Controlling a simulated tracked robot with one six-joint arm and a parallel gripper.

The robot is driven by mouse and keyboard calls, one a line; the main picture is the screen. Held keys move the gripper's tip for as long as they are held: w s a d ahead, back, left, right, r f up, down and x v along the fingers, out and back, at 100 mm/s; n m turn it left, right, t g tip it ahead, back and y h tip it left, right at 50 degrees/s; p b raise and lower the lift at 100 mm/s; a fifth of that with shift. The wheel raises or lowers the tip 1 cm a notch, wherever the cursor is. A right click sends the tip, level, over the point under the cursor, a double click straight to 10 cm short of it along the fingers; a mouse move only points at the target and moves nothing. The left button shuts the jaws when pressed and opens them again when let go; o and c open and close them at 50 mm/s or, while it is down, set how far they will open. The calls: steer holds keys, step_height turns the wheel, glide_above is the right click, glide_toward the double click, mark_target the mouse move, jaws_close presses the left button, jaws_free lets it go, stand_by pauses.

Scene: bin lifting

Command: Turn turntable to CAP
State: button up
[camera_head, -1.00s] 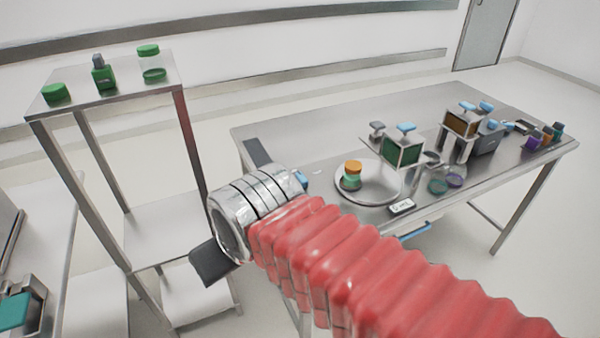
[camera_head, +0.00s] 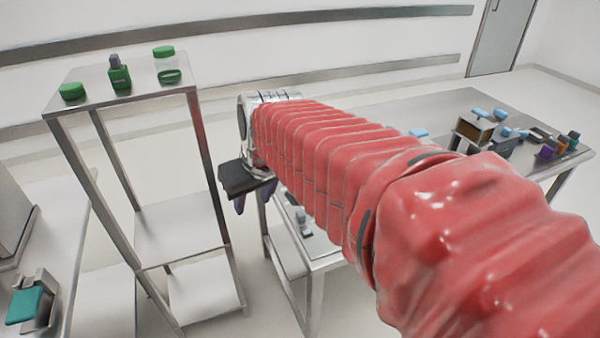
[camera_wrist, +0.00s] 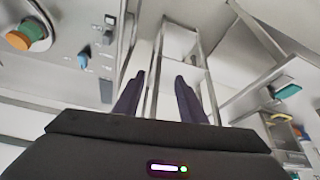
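In the head view my arm covers the turntable and its labels. In the wrist view part of a pale round disc, seemingly the turntable (camera_wrist: 44,42), shows at the upper left edge. A jar with an orange top and green body (camera_wrist: 30,32) stands on it. No CAP label is readable. My gripper (camera_wrist: 160,88) has its two dark purple fingers apart with nothing between them. In the head view my gripper (camera_head: 240,203) hangs beyond the near left end of the steel table, beside the shelf rack, well away from the turntable.
The shelf rack (camera_head: 185,215) stands close left of my gripper, with green-capped items on top. A blue knob (camera_wrist: 84,60) shows in the wrist view. A side bench is at left.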

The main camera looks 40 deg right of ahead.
steer(key=w+d+f, duration=0.2)
steer(key=w+d, duration=0.1)
steer(key=d, duration=0.6)
steer(key=w+d+f+m, duration=0.1)
steer(key=w+d+f, duration=0.1)
steer(key=d, duration=0.7)
steer(key=w+d+f+m, duration=0.1)
steer(key=w+d+f, duration=0.1)
steer(key=d, duration=0.7)
steer(key=shift+w+g+h, duration=0.3)
steer(key=shift+w+g, duration=0.1)
steer(key=shift+w, duration=0.5)
steer(key=shift+d+f, duration=0.1)
steer(key=shift+f, duration=0.05)
steer(key=x, duration=1.3)
steer(key=shift+w+f, duration=0.2)
steer(key=shift+f, duration=0.05)
steer(key=shift+c, duration=0.7)
jaws_close()
